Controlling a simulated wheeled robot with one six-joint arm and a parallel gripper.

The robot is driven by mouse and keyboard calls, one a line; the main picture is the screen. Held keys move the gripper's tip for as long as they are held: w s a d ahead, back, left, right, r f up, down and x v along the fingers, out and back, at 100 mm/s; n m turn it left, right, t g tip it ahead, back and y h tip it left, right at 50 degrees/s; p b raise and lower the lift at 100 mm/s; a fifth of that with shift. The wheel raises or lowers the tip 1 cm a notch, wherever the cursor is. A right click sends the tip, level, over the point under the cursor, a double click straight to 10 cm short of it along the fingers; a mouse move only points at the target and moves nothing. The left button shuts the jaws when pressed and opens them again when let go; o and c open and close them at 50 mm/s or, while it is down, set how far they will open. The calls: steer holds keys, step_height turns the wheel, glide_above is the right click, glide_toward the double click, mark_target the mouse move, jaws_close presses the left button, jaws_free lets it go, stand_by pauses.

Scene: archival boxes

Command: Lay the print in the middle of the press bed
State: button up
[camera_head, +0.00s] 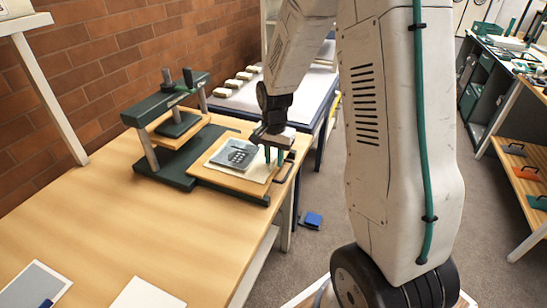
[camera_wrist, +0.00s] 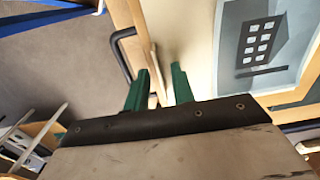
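The print, a grey-blue picture (camera_head: 238,153) of a dark building with pale windows, lies flat on a cream sheet (camera_head: 214,160) over the wooden press bed (camera_head: 233,181). It also shows at the right of the wrist view (camera_wrist: 268,40); I cannot tell whether the cream sheet is its margin. My gripper (camera_head: 273,156) points down at the right edge of the sheet, right of the picture.
A dark handle (camera_wrist: 123,48) is close beside my fingers. A bordered grey print (camera_head: 36,285) and a blank white sheet (camera_head: 147,294) lie on the front of the table. Bare tabletop (camera_head: 110,220) lies between. A blue object (camera_head: 313,219) is on the floor.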

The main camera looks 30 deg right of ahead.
steer(key=shift+r, duration=0.1)
step_height(320, 180, up, 11)
steer(key=s+a+r+n, duration=0.65)
steer(key=s+r, duration=0.35)
steer(key=s, duration=0.3)
steer(key=s+a+n, duration=0.2)
steer(key=s, duration=0.5)
steer(key=s+a+n+t, duration=0.1)
steer(key=s+a+n, duration=0.1)
steer(key=s, duration=0.4)
steer(key=shift+s+a+r+n, duration=0.25)
steer(key=shift+s+n, duration=0.1)
